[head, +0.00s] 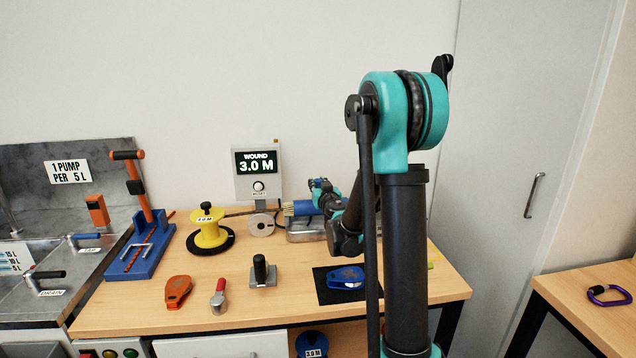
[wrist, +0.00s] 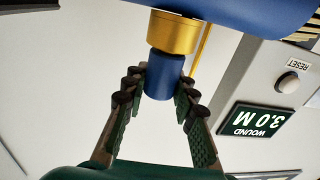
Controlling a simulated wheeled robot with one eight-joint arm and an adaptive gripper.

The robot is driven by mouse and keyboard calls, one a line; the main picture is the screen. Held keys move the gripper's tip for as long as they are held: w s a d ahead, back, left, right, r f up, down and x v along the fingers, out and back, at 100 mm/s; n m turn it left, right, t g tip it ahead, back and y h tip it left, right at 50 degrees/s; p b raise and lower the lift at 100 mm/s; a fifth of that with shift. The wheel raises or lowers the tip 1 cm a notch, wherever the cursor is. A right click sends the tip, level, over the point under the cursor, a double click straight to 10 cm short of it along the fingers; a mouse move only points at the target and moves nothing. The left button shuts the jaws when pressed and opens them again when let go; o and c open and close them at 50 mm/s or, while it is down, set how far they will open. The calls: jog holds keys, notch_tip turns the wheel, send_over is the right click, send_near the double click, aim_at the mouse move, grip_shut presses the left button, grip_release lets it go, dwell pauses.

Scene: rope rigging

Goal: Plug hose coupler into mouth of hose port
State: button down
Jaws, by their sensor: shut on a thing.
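In the wrist view, my gripper (wrist: 162,84) is shut on a short blue cylinder, which I take to be the hose coupler (wrist: 163,82). Directly beyond it is a brass collar (wrist: 172,32), which looks like the mouth of the hose port, on a large blue body (wrist: 250,12). The coupler looks in line with the collar and meets it in the picture; how deep it sits I cannot tell. In the head view, my gripper (head: 322,187) is small, above the blue machine (head: 302,208) at the back of the bench. The coupler cannot be made out there.
The display box (head: 257,172) reads 3.0 M, left of the machine. A yellow spool (head: 207,233) stands further left. An orange tool (head: 178,290), a red-handled tool (head: 218,297), a black-knobbed block (head: 262,272) and a black mat (head: 328,296) with a blue piece lie in front.

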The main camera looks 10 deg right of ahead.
jog(key=shift+f, duration=0.1)
jog(key=c, duration=1.1)
grip_release()
jog(key=shift+c, duration=0.2)
jog(key=s, duration=1.2)
jog(key=shift+d, duration=0.45)
